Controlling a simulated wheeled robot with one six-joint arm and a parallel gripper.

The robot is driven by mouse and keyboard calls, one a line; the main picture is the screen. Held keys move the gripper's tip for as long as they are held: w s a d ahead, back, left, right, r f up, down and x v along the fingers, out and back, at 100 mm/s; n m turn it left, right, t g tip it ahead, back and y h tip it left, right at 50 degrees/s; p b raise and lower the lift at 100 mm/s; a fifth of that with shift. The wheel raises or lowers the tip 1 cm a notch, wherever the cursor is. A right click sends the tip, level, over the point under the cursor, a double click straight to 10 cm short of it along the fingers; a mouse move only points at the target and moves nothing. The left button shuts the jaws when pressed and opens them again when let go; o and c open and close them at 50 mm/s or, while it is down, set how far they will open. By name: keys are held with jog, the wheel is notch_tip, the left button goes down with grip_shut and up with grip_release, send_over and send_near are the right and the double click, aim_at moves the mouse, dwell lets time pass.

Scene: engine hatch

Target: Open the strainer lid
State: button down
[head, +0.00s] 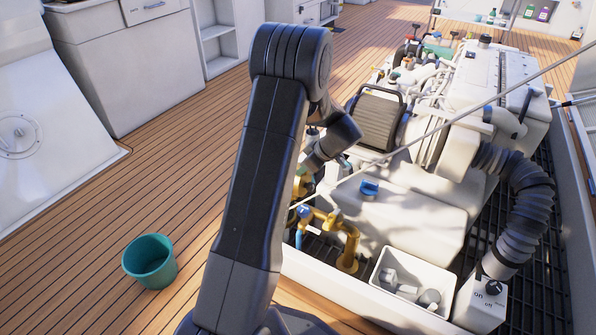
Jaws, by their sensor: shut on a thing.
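The brass fittings (303,185) at the left side of the engine hatch show just right of my arm, partly hidden by it. I cannot make out the strainer lid for certain; that spot is mostly covered by my arm. My wrist reaches down and left toward these fittings. My gripper's fingers are hidden behind my own arm, so what they touch does not show. A brass pipe with a yellow-gold elbow (347,245) stands closer to the camera, with a blue part (304,212) beside it.
The white engine (490,85) fills the hatch at right, with a black corrugated hose (530,200). A thin pale rod (450,122) crosses above it. A white bin (412,280) and an on/off switch box (485,295) stand at the front. A teal bucket (150,262) stands on open deck.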

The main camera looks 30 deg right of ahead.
jog(key=shift+s+f, duration=0.4)
jog(key=shift+f, duration=0.35)
jog(key=c, duration=1.2)
grip_release()
jog(key=shift+d, duration=0.1)
jog(key=shift+c, duration=0.2)
jog(key=p+v, duration=0.4)
jog(key=v, duration=1)
jog(key=shift+w+d+r+p, duration=0.2)
jog(key=shift+r+p, duration=0.15)
jog(key=shift+r, duration=0.1)
jog(key=b+x, duration=0.4)
jog(key=x, duration=0.8)
jog(key=shift+a+f, duration=0.15)
jog(key=shift+w+a+f, duration=0.2)
jog(key=shift+w+f, duration=0.1)
jog(key=shift+f, duration=0.2)
jog(key=shift+r, duration=0.15)
